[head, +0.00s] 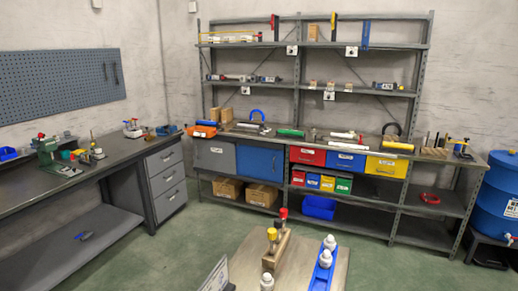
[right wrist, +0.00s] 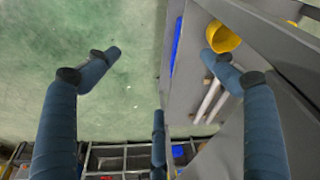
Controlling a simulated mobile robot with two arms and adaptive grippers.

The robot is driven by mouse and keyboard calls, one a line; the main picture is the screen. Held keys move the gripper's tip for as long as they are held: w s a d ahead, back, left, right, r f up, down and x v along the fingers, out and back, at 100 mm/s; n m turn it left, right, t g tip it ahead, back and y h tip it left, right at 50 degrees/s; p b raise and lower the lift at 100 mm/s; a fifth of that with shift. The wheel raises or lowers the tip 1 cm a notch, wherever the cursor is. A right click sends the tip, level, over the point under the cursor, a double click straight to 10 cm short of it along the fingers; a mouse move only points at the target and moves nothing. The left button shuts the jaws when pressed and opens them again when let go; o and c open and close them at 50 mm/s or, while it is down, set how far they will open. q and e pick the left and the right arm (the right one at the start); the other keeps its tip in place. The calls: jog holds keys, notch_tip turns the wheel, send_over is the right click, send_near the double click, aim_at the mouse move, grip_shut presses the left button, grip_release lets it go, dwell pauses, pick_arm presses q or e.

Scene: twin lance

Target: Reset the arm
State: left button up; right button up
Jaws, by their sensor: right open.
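My right gripper (right wrist: 162,45) shows in the right wrist view with its dark blue fingers spread wide. Nothing is between the fingers, and green floor shows behind them. A grey surface lies behind the finger on the right. Neither gripper shows in the head view, and my left gripper is in no view.
In the head view, a small table (head: 335,262) in front bears a wooden block (head: 277,250) and a blue tray (head: 320,272). A shelf unit (head: 300,90) stands behind, a workbench (head: 75,175) at left, a blue barrel (head: 500,195) at right. Green floor (head: 185,240) is clear between.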

jog(key=s+f+g, duration=0.1)
jog(key=s+f, duration=0.2)
jog(key=f, duration=0.6)
jog(key=s+f, duration=0.3)
jog(key=f, duration=0.7)
jog(key=s+d+f+g+b, duration=0.1)
jog(key=s+d+f, duration=0.2)
jog(key=s+f, duration=0.8)
jog(key=s, duration=0.3)
jog(key=shift+s+d+f, duration=0.2)
jog(key=shift+s+f, duration=0.05)
jog(key=shift+s, duration=0.05)
